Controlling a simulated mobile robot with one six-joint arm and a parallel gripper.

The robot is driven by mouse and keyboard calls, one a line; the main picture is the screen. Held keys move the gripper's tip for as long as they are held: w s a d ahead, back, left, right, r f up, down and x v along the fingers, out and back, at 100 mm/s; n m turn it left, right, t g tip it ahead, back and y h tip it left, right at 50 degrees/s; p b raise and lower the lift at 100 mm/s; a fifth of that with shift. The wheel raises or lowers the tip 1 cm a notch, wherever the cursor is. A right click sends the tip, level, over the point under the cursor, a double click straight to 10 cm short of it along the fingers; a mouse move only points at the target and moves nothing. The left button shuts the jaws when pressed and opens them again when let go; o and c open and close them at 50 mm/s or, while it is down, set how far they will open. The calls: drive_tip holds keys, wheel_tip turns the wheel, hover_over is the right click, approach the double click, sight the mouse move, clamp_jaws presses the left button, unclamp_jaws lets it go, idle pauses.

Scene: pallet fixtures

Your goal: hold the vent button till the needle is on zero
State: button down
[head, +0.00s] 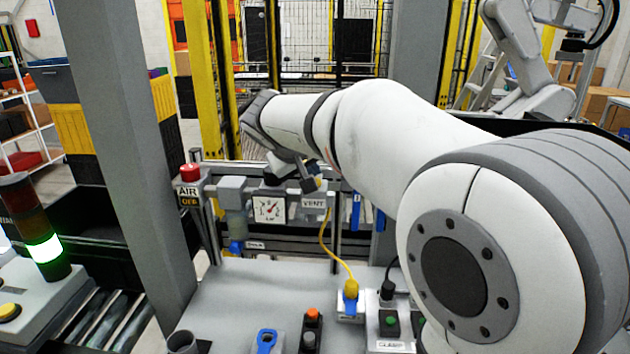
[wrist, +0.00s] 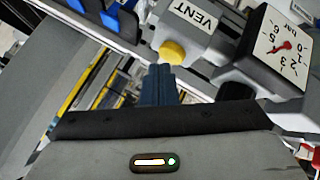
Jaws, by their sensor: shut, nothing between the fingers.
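The yellow vent button (wrist: 173,52) sits beside the VENT label (wrist: 193,15) in the wrist view. My gripper (wrist: 160,68) is shut and empty, its fingertips right at the button's edge; I cannot tell whether they touch or press it. In the head view my gripper (head: 314,184) is over the panel just above the VENT label (head: 313,203), and largely hides the button. The square white gauge (head: 269,209) is left of the label there; it also shows, turned over, in the wrist view (wrist: 281,46). Its red needle points to the upper numbers, away from zero.
A red button on the AIR box (head: 189,189) stands left of the gauge. A yellow cable (head: 328,245) hangs from the panel to a socket on the grey bench (head: 258,292). A grey post (head: 128,140) rises at left.

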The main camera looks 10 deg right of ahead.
drive_tip(key=shift+f+b, duration=0.55)
idle(1.2)
idle(1.9)
drive_tip(key=shift+r+p, duration=0.5)
drive_tip(key=shift+r, duration=0.45)
drive_tip(key=shift+r+p, duration=1.65)
drive_tip(key=shift+r, duration=0.9)
drive_tip(key=s+f+g+y, duration=0.1)
drive_tip(key=s+f, duration=0.5)
drive_tip(key=s, duration=0.3)
drive_tip(key=s+f+m+g+y, duration=0.1)
drive_tip(key=s+f+y, duration=0.1)
drive_tip(key=s+f, duration=0.4)
drive_tip(key=s+f+g+y, duration=0.2)
drive_tip(key=s+f, duration=0.4)
drive_tip(key=s, duration=0.7)
drive_tip(key=shift+d+m, duration=0.35)
drive_tip(key=shift+m, duration=0.05)
